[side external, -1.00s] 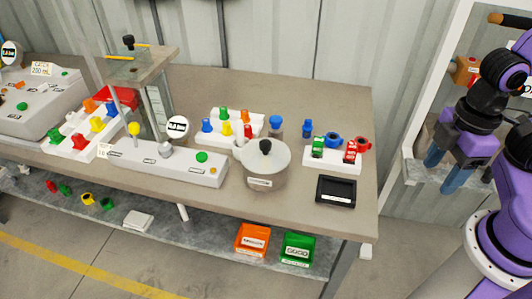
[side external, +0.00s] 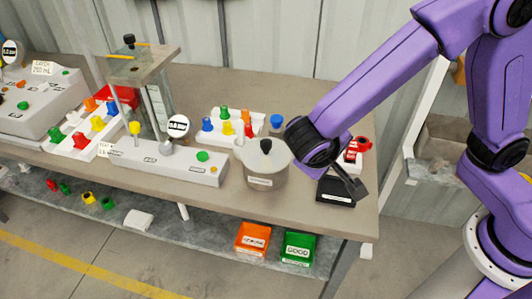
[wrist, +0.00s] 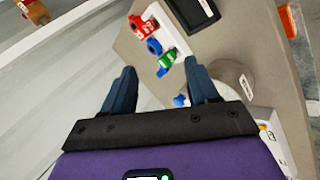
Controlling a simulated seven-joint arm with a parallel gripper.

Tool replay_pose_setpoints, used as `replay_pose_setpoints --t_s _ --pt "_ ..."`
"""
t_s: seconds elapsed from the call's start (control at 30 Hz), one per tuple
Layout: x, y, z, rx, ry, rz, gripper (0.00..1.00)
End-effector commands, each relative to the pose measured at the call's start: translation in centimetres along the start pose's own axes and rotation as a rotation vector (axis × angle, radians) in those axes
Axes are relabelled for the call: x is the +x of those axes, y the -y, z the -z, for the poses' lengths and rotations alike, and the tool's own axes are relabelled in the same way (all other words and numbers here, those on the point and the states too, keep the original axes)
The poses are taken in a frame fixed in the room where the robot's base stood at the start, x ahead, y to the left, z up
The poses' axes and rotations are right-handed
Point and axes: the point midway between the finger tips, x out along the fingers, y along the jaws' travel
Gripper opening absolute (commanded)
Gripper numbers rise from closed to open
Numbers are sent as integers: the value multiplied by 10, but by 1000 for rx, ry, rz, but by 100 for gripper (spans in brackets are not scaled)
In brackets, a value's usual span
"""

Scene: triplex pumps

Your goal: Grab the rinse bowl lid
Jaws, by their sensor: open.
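The rinse bowl lid (side external: 258,156) is a pale grey disc with a black knob, seated on the round grey bowl (side external: 266,178) near the front of the bench in the side view. My gripper (wrist: 158,66) is open and empty, with blue-grey fingers spread in the wrist view. In the wrist view the bowl (wrist: 236,76) is partly behind the right finger, and the lid's knob is not visible there.
A black tray (side external: 332,197) lies right of the bowl. A white rack with red and green fittings (wrist: 165,30) is partly hidden by my arm in the side view. Left stand a grey pump unit (side external: 170,163) and a white tray of coloured parts (side external: 218,137).

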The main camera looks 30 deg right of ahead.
Motion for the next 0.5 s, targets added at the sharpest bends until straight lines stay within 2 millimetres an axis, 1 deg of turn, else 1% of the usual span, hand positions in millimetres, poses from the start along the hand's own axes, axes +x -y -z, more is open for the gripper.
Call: replay_pose_setpoints --t_s 0.03,0.2,0.27,0.4,0.5 --pt "-2 15 10 61 -31 -53 59" --pt "-9 56 41 323 -181 -197 59" --pt "-12 72 50 418 -247 -236 59" --pt "-19 109 66 639 -425 -296 59" --pt "-23 134 72 791 -562 -310 59"
